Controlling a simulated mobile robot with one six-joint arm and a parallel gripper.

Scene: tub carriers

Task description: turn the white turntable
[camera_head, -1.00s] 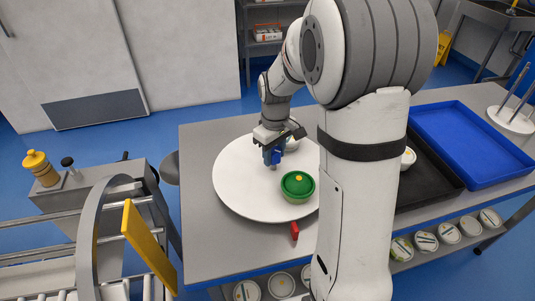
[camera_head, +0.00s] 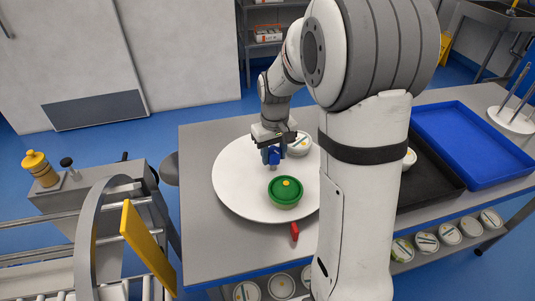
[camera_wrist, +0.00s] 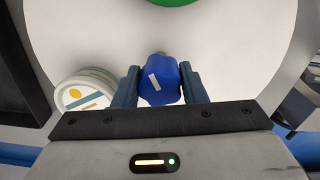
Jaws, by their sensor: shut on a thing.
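The white turntable (camera_head: 235,180) is a round disc on the grey table. A green tub (camera_head: 285,192) with a yellow dot stands on its front part. A white-lidded tub (camera_head: 301,145) stands on it at the back right, beside my gripper; it also shows in the wrist view (camera_wrist: 80,92). My gripper (camera_head: 272,157) is over the back part of the turntable, pointing down. In the wrist view its two fingers are shut on a blue knob (camera_wrist: 160,80) with a small pale mark. My arm hides the turntable's right edge.
A red marker (camera_head: 294,231) lies on the grey table (camera_head: 215,243) in front of the turntable. A black tray (camera_head: 440,180) and a blue tray (camera_head: 478,140) are to the right. A roller conveyor with a yellow flap (camera_head: 148,250) stands at the left.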

